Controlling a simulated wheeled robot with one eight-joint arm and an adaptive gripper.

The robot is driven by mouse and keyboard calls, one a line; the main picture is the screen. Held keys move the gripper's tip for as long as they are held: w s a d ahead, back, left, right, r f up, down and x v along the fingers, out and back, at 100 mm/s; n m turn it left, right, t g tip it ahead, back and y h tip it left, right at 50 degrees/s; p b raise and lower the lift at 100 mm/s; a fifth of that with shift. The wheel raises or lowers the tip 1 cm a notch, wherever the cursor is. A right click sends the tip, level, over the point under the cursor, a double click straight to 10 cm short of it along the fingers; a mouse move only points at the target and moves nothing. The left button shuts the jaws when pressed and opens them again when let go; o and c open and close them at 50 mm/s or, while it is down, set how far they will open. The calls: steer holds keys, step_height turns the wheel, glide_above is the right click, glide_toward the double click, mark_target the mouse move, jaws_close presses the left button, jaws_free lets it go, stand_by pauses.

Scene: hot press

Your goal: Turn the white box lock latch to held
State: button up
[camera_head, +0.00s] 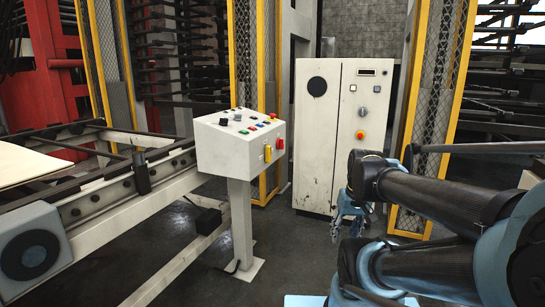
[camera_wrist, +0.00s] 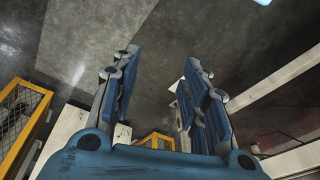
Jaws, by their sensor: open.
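A white control box (camera_head: 215,150) stands on a white post left of centre in the head view. Its sloped top carries dark knobs and small coloured buttons. A yellow piece (camera_head: 267,153) and a red piece (camera_head: 280,144) sit on its right-hand side. I cannot tell for sure which part is the lock latch. My gripper (camera_head: 350,207) is low, right of the box and in front of the white cabinet, well apart from the box. In the wrist view my gripper (camera_wrist: 158,75) is open with nothing between its fingers.
A tall white cabinet (camera_head: 312,140) with a red knob on a yellow plate (camera_head: 360,135) stands behind my gripper. Yellow-framed mesh guards (camera_head: 445,100) flank it. A rail frame (camera_head: 100,200) runs along the left. Dark floor (camera_head: 290,255) is clear between box and arm.

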steer(key=w+a+r+n+y, duration=0.2)
steer(key=w+a+r+y, duration=0.15)
steer(key=w, duration=0.45)
steer(key=w+a+r+n+t+y, duration=0.1)
steer(key=w+a+r+n+y, duration=0.2)
steer(key=w, duration=0.5)
steer(key=w+a+r+n+y, duration=0.25)
steer(key=w+a, duration=0.25)
steer(key=w, duration=0.4)
steer(key=n+t+y, duration=0.3)
steer(key=n+y, duration=0.3)
steer(key=y, duration=0.1)
glide_toward(268, 154)
steer(key=w+x, duration=0.1)
steer(key=x, duration=0.7)
steer(key=shift+w+r, duration=0.15)
steer(key=shift+w, duration=0.1)
steer(key=shift+a+m, duration=0.1)
steer(key=shift+m, duration=0.15)
jaws_close()
